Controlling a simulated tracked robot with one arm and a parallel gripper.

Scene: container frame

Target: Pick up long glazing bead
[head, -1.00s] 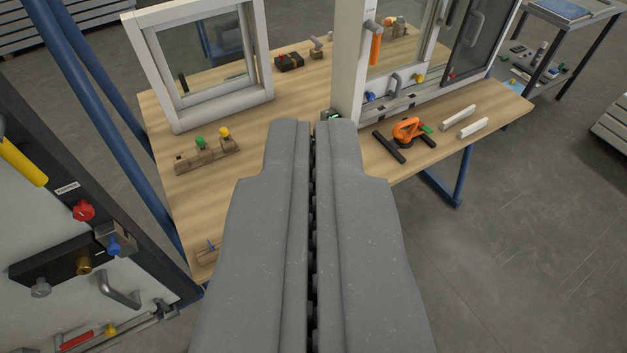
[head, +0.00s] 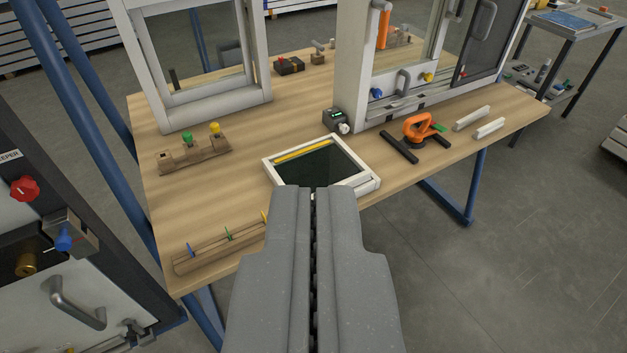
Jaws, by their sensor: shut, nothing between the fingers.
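Two white bars (head: 472,118) (head: 489,128) lie side by side on the right part of the wooden table; they look like glazing beads. The back one looks slightly longer than the front one. My grey gripper (head: 314,190) is shut and empty, pointing forward from the bottom middle. Its tips overlap the near edge of a small white frame (head: 270,172) in the picture; I cannot tell whether they touch. The bars are well to the right of the tips and apart from them.
The small frame holds a dark pane and a yellow strip (head: 302,154). An orange suction lifter (head: 417,130) and black bars stand left of the white bars. A tall window unit (head: 352,90) rises behind. Wooden holders (head: 195,155) (head: 220,246) are left.

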